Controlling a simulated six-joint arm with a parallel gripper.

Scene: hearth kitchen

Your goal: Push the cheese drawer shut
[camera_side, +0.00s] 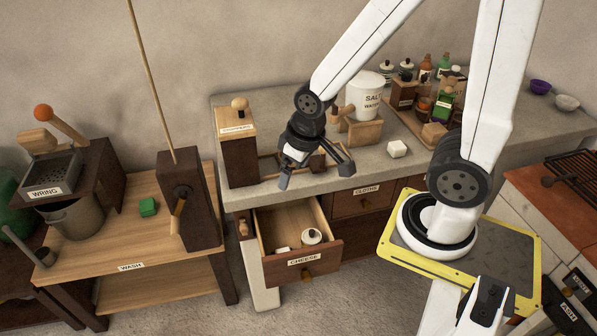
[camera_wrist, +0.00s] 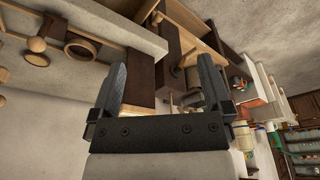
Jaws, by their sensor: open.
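The cheese drawer (camera_side: 327,259) is pulled out from under the counter, with the label CHEESE and a round wooden knob (camera_side: 307,274) on its front. A round white item (camera_side: 312,236) and a smaller pale piece (camera_side: 282,250) lie inside it. My gripper (camera_side: 316,176) is open and empty above the counter's front edge, above and behind the drawer's front, apart from it. In the wrist view my gripper's two dark fingers (camera_wrist: 165,88) stand wide apart; I cannot tell for sure which drawer shows beyond them.
The wash bench (camera_side: 120,235) stands left. The floor before the drawer is clear.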

